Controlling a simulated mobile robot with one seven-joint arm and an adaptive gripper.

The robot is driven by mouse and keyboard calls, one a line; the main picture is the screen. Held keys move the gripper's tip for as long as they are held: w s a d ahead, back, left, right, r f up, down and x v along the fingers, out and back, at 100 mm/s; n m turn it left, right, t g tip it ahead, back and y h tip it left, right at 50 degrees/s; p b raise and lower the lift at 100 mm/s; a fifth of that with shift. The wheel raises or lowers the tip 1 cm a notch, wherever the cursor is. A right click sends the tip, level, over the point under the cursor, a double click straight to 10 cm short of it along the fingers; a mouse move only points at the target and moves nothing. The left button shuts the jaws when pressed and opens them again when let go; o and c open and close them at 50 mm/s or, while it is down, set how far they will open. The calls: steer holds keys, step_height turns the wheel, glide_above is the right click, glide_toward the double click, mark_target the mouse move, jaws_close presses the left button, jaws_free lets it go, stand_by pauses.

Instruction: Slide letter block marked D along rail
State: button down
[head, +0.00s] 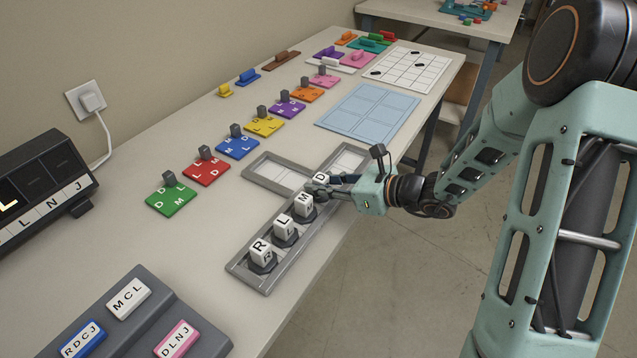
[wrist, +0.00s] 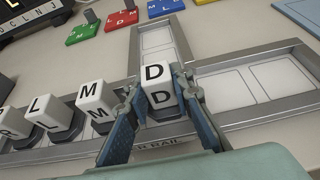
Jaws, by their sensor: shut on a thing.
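The white block marked D (wrist: 158,87) stands upright in the grey rail (wrist: 220,114), where the side branch meets the main run. My gripper (head: 326,184) is shut on the D block, one finger on each side of it, as the wrist view (wrist: 160,106) shows. In the head view the block is partly hidden by my fingers. White blocks marked M (head: 304,203), L (head: 284,227) and R (head: 262,250) stand on dark bases in the same rail, in a row toward the near end. M is right beside my left finger in the wrist view.
Coloured tiles with grey knobs, such as a green one (head: 171,197), line the table behind the rail. A blue gridded sheet (head: 369,111) lies beyond it. A lettered display (head: 40,190) stands at left, and a dark card holder (head: 135,325) at front left. The rail's branches look empty.

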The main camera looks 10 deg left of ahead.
steer(key=shift+d, duration=0.15)
steer(key=c, duration=1.6)
jaws_free()
steer(key=v, duration=1.2)
steer(key=shift+s, duration=0.1)
